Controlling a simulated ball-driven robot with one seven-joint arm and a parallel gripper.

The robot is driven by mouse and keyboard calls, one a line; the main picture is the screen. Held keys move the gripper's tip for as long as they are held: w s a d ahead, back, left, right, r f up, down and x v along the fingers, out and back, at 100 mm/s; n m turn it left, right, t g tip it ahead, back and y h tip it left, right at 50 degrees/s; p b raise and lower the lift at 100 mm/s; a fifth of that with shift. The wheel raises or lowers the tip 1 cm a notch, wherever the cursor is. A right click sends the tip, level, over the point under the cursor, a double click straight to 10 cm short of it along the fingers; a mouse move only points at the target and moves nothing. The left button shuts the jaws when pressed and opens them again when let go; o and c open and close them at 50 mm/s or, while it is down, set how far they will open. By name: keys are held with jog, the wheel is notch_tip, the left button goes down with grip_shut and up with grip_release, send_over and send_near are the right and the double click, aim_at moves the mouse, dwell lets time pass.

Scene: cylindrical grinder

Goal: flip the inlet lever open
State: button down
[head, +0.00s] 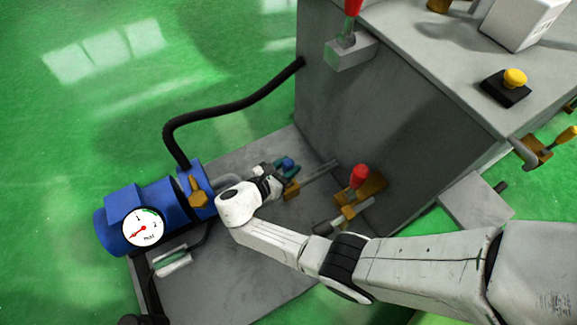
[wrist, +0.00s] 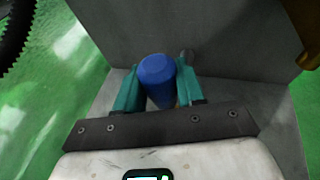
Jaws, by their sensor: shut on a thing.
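A lever with a blue handle (wrist: 157,72) stands between the two teal fingers of my gripper (wrist: 158,88) in the wrist view. The fingers are shut on its sides, and its rounded end shows between them. In the head view the blue handle (head: 288,163) shows at the tips of my gripper (head: 284,168), above a brass body (head: 291,189) on a pipe near the machine's side wall. The lever's lower part is hidden by my gripper. No label shows that names it the inlet lever.
A red-handled lever (head: 359,177) on a brass valve stands to the right, close to my arm. A blue pump (head: 150,213) with a dial gauge (head: 143,228) and a black hose (head: 235,108) lie left. The grey machine wall (head: 370,110) rises behind.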

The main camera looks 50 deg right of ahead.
jog(key=c, duration=0.8)
grip_release()
jog(key=shift+a, duration=0.1)
jog(key=p+v, duration=0.2)
jog(key=v, duration=0.8)
jog(key=shift+a+p, duration=0.3)
jog(key=shift+a, duration=0.1)
